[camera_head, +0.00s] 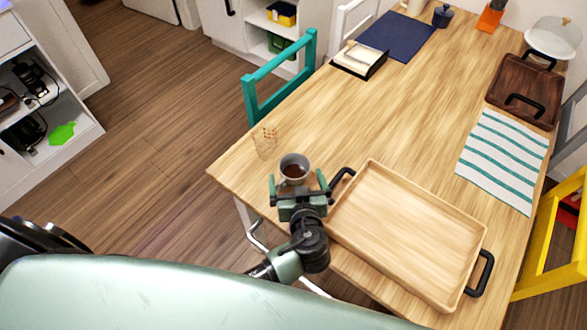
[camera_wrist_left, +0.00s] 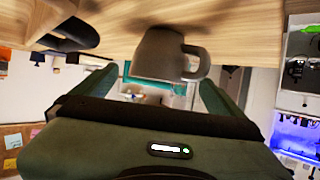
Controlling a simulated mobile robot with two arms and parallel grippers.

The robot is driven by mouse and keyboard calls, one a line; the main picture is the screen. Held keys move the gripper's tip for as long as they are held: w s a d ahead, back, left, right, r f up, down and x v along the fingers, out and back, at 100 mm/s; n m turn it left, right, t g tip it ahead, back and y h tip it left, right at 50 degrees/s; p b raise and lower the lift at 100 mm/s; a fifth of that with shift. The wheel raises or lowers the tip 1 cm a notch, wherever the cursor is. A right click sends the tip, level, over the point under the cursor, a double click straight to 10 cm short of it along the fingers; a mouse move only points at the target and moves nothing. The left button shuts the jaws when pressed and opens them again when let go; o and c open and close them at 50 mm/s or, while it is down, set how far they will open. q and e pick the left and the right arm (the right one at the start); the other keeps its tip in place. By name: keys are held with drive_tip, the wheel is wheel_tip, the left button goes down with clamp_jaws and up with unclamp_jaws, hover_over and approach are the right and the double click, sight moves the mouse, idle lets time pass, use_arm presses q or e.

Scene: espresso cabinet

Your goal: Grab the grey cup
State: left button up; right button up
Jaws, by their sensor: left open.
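The grey cup (camera_head: 294,167) stands upright on the wooden table (camera_head: 400,120), near its left corner, with dark brown contents. My left gripper (camera_head: 299,186) is open, with its fingers pointing at the cup from the near side. In the left wrist view, which is upside down, the grey cup (camera_wrist_left: 162,55) shows ahead of the two spread green fingers (camera_wrist_left: 152,85), its handle to the right. The cup appears at or just beyond the fingertips; I cannot tell if they touch it. My right gripper is not in view.
A wooden tray (camera_head: 355,213) with black handles lies just right of my left gripper. A small wire holder (camera_head: 265,143) stands left of the cup. A teal chair (camera_head: 250,98) is at the table's left edge. The table's middle is clear.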

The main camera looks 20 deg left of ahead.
sight(293, 160)
use_arm(q)
drive_tip(key=p+x, duration=0.1)
drive_tip(key=x, duration=0.3)
drive_tip(key=shift+w+r, duration=0.15)
drive_tip(key=shift+w, duration=0.05)
drive_tip(key=shift+w+a, duration=0.1)
drive_tip(key=shift+w, duration=0.15)
drive_tip(key=shift+f, duration=0.2)
drive_tip(key=c, duration=1.6)
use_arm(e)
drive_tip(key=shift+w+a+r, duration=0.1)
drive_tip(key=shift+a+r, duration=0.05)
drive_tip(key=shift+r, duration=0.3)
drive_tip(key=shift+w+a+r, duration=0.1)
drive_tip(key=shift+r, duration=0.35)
use_arm(q)
drive_tip(key=shift+r, duration=0.1)
drive_tip(key=shift+r, duration=0.1)
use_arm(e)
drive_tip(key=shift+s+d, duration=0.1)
